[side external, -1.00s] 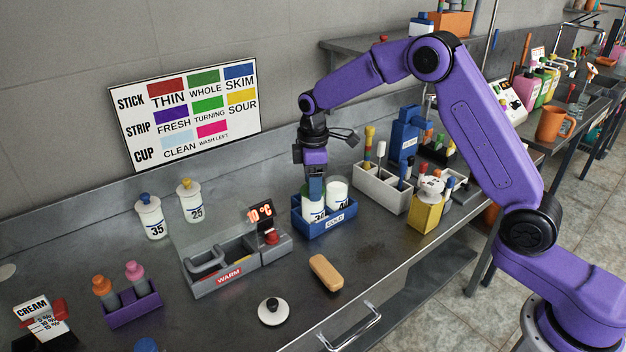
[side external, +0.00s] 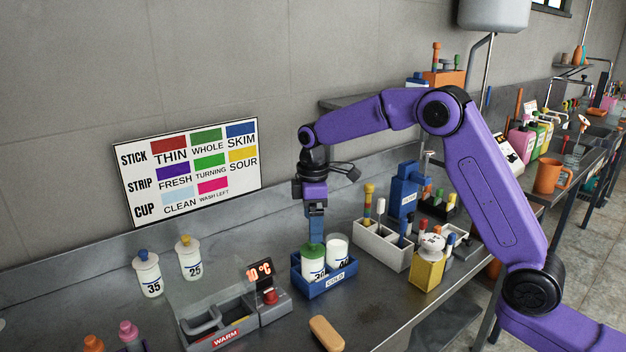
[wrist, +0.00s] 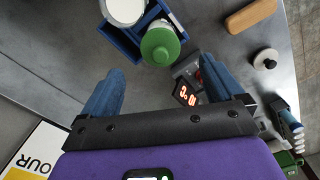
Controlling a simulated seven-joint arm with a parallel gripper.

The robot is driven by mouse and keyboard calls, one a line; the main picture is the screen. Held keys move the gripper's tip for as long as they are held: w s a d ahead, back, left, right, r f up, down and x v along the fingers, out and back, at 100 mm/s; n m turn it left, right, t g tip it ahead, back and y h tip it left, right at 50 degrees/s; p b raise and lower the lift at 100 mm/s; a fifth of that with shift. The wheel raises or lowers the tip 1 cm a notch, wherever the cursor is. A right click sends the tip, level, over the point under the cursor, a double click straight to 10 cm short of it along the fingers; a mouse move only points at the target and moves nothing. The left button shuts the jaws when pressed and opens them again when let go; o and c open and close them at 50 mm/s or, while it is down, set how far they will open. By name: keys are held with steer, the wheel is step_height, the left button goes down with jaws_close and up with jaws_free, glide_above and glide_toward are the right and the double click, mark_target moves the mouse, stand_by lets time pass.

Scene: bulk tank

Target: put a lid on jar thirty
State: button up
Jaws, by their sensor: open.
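A white jar (side external: 313,267) with a green lid (side external: 313,249) stands upright in the blue rack labelled COLD (side external: 325,290). Its number starts with 3, and the rest is hard to read. A second white jar (side external: 337,251), with a white top and a partly hidden number, stands to its right. In the wrist view the green lid (wrist: 160,45) sits on its jar beside the white-topped jar (wrist: 124,8). My gripper (side external: 315,238) is directly above the green lid, pointing down. In the wrist view its blue fingers (wrist: 160,66) are spread wide with nothing between them.
Jars 35 (side external: 148,274) and 25 (side external: 189,258) stand at the back left. The WARM unit (side external: 225,325) with a red 10 °C display (side external: 259,272) is left of the rack. A tan block (side external: 326,333) lies in front. A white holder (side external: 382,245) stands right.

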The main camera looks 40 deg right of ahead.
step_height(320, 180, up, 12)
steer(key=shift+f, duration=0.2)
steer(key=shift+s, duration=0.1)
stand_by(0.3)
steer(key=s+a+f, duration=0.1)
steer(key=s+a, duration=0.1)
steer(key=s, duration=0.7)
steer(key=s+a+f, duration=0.2)
steer(key=s+a, duration=0.1)
steer(key=s, duration=0.6)
steer(key=s+d+f, duration=0.3)
steer(key=s+d, duration=0.1)
steer(key=s, duration=0.7)
steer(key=s+d+f, duration=0.4)
steer(key=s+d, duration=0.1)
steer(key=s, duration=0.6)
steer(key=shift+n, duration=0.3)
